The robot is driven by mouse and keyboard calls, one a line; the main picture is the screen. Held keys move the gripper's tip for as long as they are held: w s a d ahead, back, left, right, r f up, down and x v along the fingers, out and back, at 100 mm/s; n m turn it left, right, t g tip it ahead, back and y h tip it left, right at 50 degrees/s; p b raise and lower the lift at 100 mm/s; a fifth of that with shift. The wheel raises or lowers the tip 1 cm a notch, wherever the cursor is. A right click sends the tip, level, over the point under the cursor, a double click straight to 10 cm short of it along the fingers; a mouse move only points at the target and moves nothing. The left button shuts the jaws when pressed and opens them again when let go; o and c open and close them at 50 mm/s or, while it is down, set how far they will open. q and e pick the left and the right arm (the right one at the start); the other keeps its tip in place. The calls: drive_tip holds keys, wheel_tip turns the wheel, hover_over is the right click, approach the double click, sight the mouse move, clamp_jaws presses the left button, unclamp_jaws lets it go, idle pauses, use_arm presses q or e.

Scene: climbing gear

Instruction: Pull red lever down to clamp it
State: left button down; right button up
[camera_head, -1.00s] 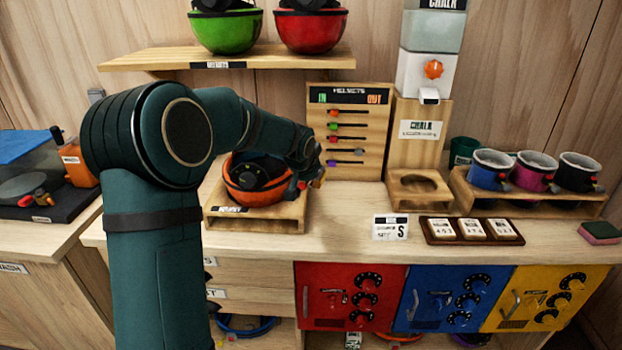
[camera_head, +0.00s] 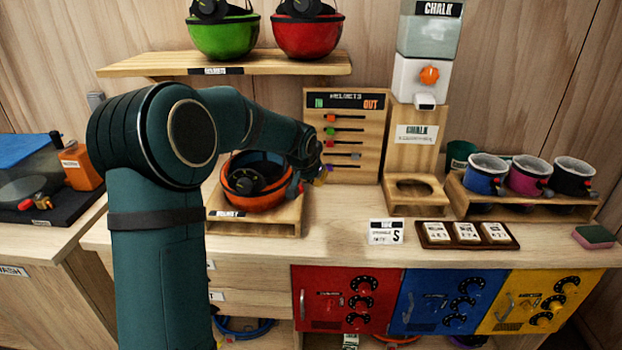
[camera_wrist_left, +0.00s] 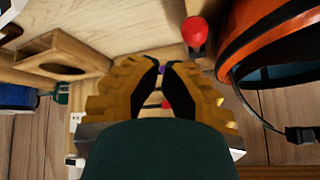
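The red lever (camera_head: 299,188) has a rounded red knob. It stands at the right of the orange helmet (camera_head: 258,199), which rests on a wooden stand (camera_head: 254,228). In the left wrist view the red knob (camera_wrist_left: 194,33) is ahead of and slightly right of the fingertips, and the orange helmet (camera_wrist_left: 262,38) is at the upper right. My left gripper (camera_head: 319,174) is just right of the lever, apart from it. In the left wrist view its fingertips (camera_wrist_left: 163,66) are close together with a narrow gap and nothing held. My right gripper is out of view.
A wooden panel with coloured pegs (camera_head: 345,130) stands behind the gripper. A chalk dispenser (camera_head: 421,80) and an empty wooden ring holder (camera_head: 416,194) are to the right. A shelf (camera_head: 270,64) with green and red helmets is above. The counter front is mostly free.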

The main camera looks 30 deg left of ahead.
use_arm(q)
drive_tip(key=s+d+b, duration=0.1)
drive_tip(key=s+d, duration=0.3)
drive_tip(key=s, duration=0.4)
drive_tip(key=shift+s+d+r, duration=0.15)
drive_tip(key=shift+s+r, duration=0.1)
drive_tip(key=shift+r, duration=0.1)
